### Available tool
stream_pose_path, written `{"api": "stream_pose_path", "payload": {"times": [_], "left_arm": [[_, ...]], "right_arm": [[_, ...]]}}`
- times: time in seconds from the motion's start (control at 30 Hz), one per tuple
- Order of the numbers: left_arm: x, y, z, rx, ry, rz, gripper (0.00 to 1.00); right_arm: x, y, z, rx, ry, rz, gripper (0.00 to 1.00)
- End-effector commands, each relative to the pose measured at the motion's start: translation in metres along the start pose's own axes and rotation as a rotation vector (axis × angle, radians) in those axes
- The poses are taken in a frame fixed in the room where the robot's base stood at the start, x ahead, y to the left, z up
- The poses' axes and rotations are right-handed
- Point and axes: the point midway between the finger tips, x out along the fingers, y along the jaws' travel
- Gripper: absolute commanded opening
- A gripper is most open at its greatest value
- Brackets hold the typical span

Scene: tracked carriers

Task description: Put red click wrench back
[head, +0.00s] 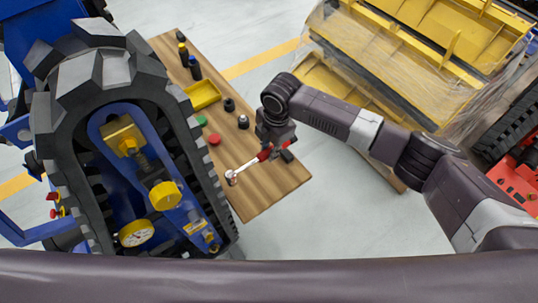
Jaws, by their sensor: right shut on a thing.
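The red click wrench (263,155) has a red handle and a silver head that points down and left. My right gripper (272,147) is shut on its handle, over the near right part of the wooden table (268,197). The gripper body hides part of the handle, and I cannot tell whether the wrench touches the table. My left gripper is not in view.
The table also holds a yellow tray (203,95), dark bottles (194,67), a red disc (215,139), a green disc (201,120) and small dark parts (243,121). A large tracked carrier (75,84) stands close on the left. Yellow panels (430,40) stand at the back right.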

Motion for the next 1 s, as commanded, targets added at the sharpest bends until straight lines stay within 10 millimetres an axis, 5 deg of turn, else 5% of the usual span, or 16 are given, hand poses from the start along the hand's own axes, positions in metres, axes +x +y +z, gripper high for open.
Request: {"api": "stream_pose_path", "payload": {"times": [0.3,0.57,0.6,0.73,1.0], "left_arm": [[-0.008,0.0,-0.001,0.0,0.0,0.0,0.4],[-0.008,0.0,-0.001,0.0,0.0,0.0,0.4],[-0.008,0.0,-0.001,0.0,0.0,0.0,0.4],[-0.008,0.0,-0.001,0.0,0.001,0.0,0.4],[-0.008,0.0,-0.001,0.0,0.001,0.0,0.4]], "right_arm": [[0.038,-0.005,0.0,0.0,0.0,-0.001,0.0],[0.044,-0.005,0.001,-0.001,0.0,0.001,0.0],[0.045,-0.006,0.001,-0.001,0.0,-0.001,0.23],[0.044,-0.006,0.001,0.0,-0.001,-0.001,0.38],[0.044,-0.006,0.001,0.0,-0.001,0.0,0.38]]}}
